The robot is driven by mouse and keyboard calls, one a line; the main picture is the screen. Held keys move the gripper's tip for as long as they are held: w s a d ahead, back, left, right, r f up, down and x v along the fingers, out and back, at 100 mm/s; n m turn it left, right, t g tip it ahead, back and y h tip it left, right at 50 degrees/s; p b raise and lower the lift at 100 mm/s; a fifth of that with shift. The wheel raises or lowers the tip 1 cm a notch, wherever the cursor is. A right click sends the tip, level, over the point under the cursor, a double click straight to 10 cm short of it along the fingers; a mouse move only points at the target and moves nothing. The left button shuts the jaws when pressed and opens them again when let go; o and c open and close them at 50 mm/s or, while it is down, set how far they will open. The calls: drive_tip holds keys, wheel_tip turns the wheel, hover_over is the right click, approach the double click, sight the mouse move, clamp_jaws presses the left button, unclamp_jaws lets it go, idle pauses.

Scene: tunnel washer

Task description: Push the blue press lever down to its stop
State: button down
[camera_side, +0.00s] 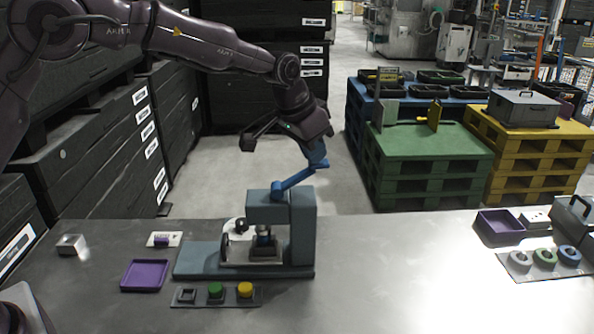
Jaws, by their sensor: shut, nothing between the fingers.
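The blue press lever (298,179) rises to the right from the top of the grey-blue press (297,228). It is tilted up, with its free end at the upper right. My gripper (317,150) is shut and points down at the lever's free end, from just above it. The fingertips and the lever end overlap in the picture, so I cannot tell whether they touch. Under the press head is a small dark block with a blue top (263,238).
The table between is clear.

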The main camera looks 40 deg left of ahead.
sight(320, 163)
drive_tip(key=shift+w+d+f, duration=0.2)
drive_tip(key=shift+f, duration=0.4)
drive_tip(key=shift+w+d+f, duration=0.15)
drive_tip(key=shift+d+f, duration=0.05)
drive_tip(key=shift+f, duration=0.5)
drive_tip(key=shift+w+f, duration=0.1)
drive_tip(key=shift+f, duration=0.25)
drive_tip(key=shift+d+r, duration=0.1)
idle(0.5)
wheel_tip(320, 163, up, 11)
idle(1.3)
